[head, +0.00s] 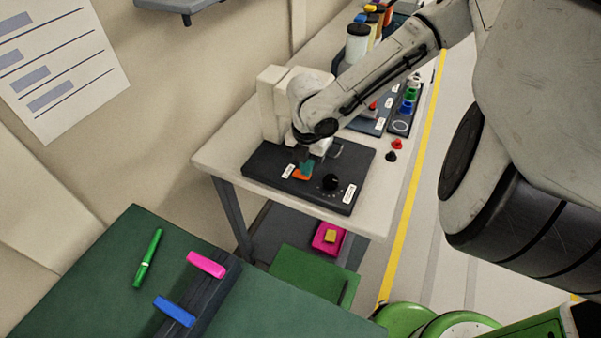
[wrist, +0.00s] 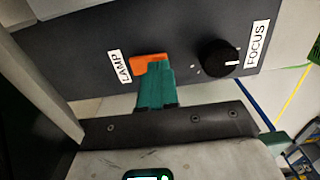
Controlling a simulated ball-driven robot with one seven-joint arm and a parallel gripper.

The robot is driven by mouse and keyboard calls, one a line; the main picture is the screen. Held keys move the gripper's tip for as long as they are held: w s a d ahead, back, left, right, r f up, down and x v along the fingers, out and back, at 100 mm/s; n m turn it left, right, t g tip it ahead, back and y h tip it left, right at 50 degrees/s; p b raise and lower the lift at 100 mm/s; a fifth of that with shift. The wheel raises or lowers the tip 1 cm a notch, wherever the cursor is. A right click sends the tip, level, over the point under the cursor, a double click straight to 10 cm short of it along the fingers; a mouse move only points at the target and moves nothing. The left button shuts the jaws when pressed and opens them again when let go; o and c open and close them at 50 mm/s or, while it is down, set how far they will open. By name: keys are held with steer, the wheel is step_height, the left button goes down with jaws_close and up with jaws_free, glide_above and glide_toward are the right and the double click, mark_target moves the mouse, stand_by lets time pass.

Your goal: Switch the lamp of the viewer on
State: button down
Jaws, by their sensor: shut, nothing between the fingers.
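The viewer stands on the white table, with a cream body (head: 270,103) and a dark base (head: 262,160). The base carries an orange lamp switch (head: 298,175) beside a LAMP label (head: 287,171). In the wrist view the orange switch (wrist: 141,66) lies between the LAMP label (wrist: 119,66) and the black focus knob (wrist: 219,57). My gripper (head: 308,166) has teal fingers that are shut with nothing between them. In the wrist view the fingertips (wrist: 157,68) overlap the switch's right part and hide it. I cannot tell whether they touch, or whether the lamp is lit.
The focus knob (head: 331,182) sits close to the right of my fingers. A red knob (head: 397,144) and a control box with coloured buttons (head: 403,111) stand further along the table. A green bench with a green pen (head: 148,257) is in front at the left.

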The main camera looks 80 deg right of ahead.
steer(key=shift+f, duration=0.45)
steer(key=shift+r, duration=0.1)
step_height(320, 180, up, 7)
steer(key=p, duration=0.7)
stand_by(0.4)
stand_by(0.6)
